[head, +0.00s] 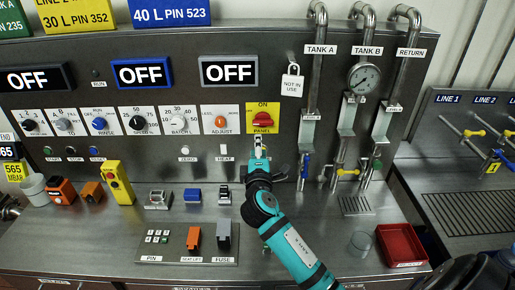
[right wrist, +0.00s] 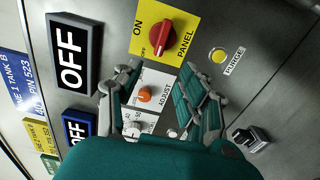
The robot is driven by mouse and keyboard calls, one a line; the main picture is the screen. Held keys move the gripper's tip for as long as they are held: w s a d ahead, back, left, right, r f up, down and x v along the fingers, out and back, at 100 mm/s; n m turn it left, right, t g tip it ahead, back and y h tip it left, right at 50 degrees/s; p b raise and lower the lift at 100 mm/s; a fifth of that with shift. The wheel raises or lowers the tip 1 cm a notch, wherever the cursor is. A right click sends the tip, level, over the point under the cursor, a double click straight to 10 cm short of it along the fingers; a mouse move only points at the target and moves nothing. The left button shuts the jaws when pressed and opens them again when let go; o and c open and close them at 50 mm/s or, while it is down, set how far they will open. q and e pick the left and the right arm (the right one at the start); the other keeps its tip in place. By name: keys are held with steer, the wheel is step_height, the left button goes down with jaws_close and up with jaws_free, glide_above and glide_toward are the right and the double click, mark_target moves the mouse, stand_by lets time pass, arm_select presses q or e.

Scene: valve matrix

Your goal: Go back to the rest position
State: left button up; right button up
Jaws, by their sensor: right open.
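My right gripper (head: 258,143) is at the upright panel, just below the red PANEL knob (head: 262,120) on its yellow plate. In the right wrist view its two fingers (right wrist: 160,72) are spread apart with nothing between them. The red knob (right wrist: 166,33) lies beyond the fingertips, apart from them. The orange ADJUST knob (right wrist: 144,95) shows behind the gap between the fingers. My right arm reaches up from the bottom of the head view over the counter. My left gripper is not in view.
Three OFF displays (head: 143,73) and a row of knobs line the panel to the left. Pipes with a gauge (head: 364,78) and valves stand to the right.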

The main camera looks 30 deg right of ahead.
steer(key=s+a+f+m+g+y, duration=0.1)
steer(key=s+f+m+g, duration=0.1)
steer(key=s+f, duration=0.2)
steer(key=s+a+f+m+g+y, duration=0.2)
steer(key=s+f, duration=0.3)
steer(key=s+a+f+m+g+y, duration=0.1)
steer(key=s+f+m, duration=0.1)
steer(key=s+f, duration=0.3)
steer(key=shift+s+a+f+g, duration=0.25)
steer(key=shift+a+f+g, duration=0.05)
steer(key=shift+a+g, duration=0.1)
steer(key=s+a+f+m+g+y, duration=0.1)
steer(key=s+a+f+g+y, duration=0.15)
steer(key=s, duration=0.35)
steer(key=s+a+f+m+g+y, duration=0.1)
steer(key=s+a+f+m+g, duration=0.1)
steer(key=s+a, duration=0.35)
steer(key=s+a+f+m+g+y, duration=0.1)
steer(key=s+a+f+g+y, duration=0.1)
steer(key=s, duration=0.6)
step_height(320, 180, down, 32)
steer(key=s+b, duration=0.2)
steer(key=b, duration=0.3)
steer(key=s+d+f+g+b, duration=0.2)
steer(key=s+d+f+b, duration=0.1)
steer(key=s+f, duration=1.2)
step_height(320, 180, down, 3)
steer(key=shift+s+f+n+b, duration=0.1)
steer(key=shift+s+n+b, duration=0.2)
steer(key=shift+b, duration=0.2)
